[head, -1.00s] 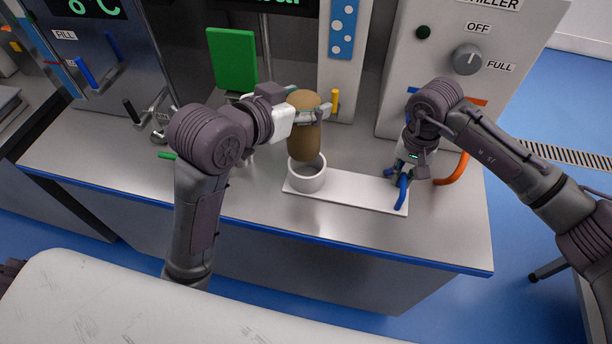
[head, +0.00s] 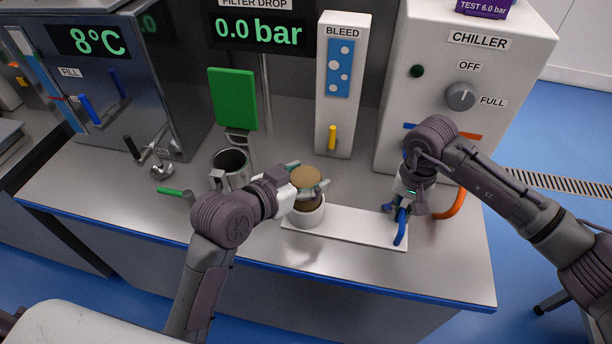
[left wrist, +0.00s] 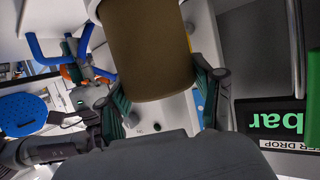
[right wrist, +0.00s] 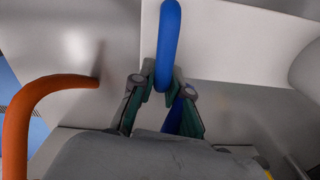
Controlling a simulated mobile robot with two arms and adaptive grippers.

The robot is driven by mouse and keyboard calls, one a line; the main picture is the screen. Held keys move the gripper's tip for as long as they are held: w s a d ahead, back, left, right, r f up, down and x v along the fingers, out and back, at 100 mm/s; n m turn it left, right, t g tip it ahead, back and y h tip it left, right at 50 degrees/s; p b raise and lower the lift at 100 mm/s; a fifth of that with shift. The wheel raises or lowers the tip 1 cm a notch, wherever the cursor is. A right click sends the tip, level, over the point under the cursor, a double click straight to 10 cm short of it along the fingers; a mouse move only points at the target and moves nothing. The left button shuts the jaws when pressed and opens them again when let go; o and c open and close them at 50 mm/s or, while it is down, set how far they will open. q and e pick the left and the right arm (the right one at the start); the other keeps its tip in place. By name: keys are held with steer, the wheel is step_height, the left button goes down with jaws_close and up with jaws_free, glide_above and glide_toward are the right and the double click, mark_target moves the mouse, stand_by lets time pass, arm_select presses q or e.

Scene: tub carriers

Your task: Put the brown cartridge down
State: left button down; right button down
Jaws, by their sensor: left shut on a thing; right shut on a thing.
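The brown cartridge (head: 306,174) stands upright with its lower end inside the white round cup (head: 308,218) on the left end of the white plate (head: 352,226). My left gripper (head: 311,178) is shut around the cartridge near its top, just above the cup. The left wrist view shows the cartridge (left wrist: 150,48) between both fingers. Whether it rests on the cup's bottom is hidden.
A metal mug (head: 231,165) stands left of my left gripper. Behind are a green panel (head: 232,98), the bleed column (head: 340,90) with a yellow lever and the chiller box (head: 468,75). The front counter edge is clear.

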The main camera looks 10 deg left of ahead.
arm_select(q)
steer(key=shift+f, duration=0.15)
arm_select(e)
steer(key=shift+d, duration=0.1)
arm_select(q)
steer(key=shift+c, duration=0.9)
jaws_free()
steer(key=shift+s+a+r, duration=0.1)
steer(key=shift+s+r, duration=0.05)
steer(key=shift+r, duration=0.1)
steer(key=v, duration=0.7)
